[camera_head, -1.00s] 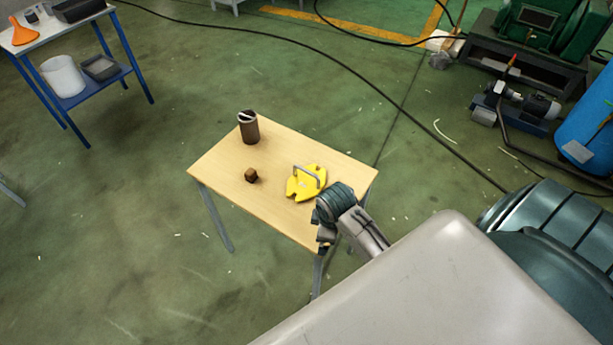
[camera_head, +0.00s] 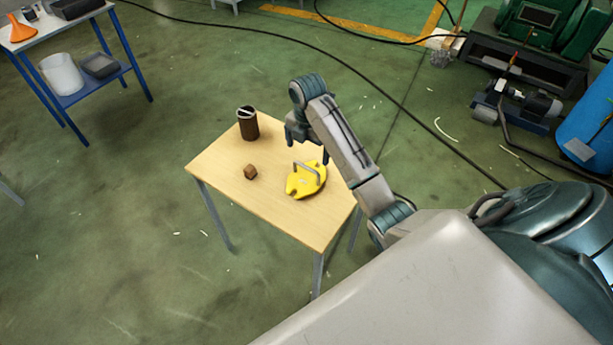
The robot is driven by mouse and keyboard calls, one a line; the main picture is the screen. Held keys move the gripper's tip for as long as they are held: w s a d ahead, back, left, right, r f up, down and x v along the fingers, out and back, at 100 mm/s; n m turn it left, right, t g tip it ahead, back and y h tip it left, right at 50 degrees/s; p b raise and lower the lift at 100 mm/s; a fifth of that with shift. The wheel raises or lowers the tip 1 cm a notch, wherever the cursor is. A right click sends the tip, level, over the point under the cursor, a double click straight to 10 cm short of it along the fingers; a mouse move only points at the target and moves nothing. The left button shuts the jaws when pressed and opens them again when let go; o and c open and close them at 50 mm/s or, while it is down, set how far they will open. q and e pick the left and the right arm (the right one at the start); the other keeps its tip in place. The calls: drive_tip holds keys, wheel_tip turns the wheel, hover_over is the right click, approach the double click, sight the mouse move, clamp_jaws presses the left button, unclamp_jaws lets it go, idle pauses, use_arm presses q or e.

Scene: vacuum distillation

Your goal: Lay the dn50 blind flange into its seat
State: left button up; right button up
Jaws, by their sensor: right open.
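A yellow notched plate (camera_head: 300,186) with a grey arched handle (camera_head: 307,171) lies flat on a small wooden table; it looks like the blind flange. I cannot pick out its seat for certain. My right gripper (camera_head: 307,150) is above the far right part of the table, pointing down, with its fingers spread apart and nothing between them. It is close to the handle in the picture, apparently above it; I cannot tell the exact height gap. My left gripper is not in view.
A dark brown cylinder (camera_head: 248,125) with a pale bar on top stands at the table's (camera_head: 225,165) far left. A blue-framed cart (camera_head: 110,80) stands at the upper left. The table's near part is clear.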

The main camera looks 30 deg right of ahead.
sight(306, 166)
wheel_tip(306, 166, down, 4)
drive_tip(key=shift+b, duration=1)
drive_tip(key=shift+f, duration=0.4)
wheel_tip(306, 166, down, 5)
drive_tip(key=shift+w+f, duration=0.1)
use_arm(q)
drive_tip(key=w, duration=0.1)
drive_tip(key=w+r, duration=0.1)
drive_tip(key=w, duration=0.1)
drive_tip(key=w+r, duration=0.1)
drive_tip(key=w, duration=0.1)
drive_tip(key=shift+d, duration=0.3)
use_arm(e)
drive_tip(key=shift+c, duration=0.2)
drive_tip(key=c, duration=1.4)
drive_tip(key=shift+c, duration=0.3)
